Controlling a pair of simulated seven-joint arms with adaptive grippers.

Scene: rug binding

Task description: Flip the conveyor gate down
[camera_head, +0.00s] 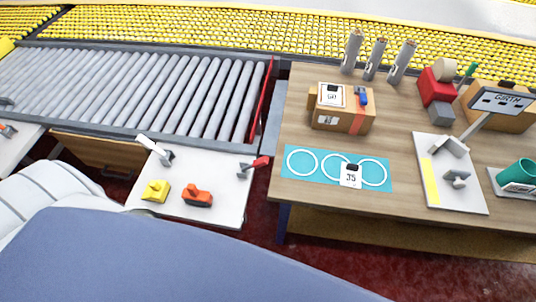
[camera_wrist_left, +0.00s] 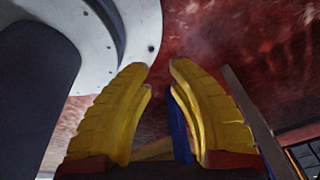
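The roller conveyor (camera_head: 140,85) runs across the upper left of the head view. A thin red bar (camera_head: 262,100), which looks like the conveyor gate, stands across its right end. A red-handled lever (camera_head: 254,166) and a white-handled lever (camera_head: 155,150) sit on the pale panel (camera_head: 215,165) in front of the conveyor. My left gripper (camera_wrist_left: 159,75) shows only in the left wrist view, its yellow fingers apart with nothing between them, over the red floor. My right gripper is not in view.
The panel also holds a yellow block (camera_head: 156,190) and an orange-red block (camera_head: 197,196). A wooden table (camera_head: 390,120) on the right carries a cardboard box (camera_head: 342,112), a teal mat (camera_head: 330,168) and grey tubes (camera_head: 352,51). A narrow gap separates panel and table.

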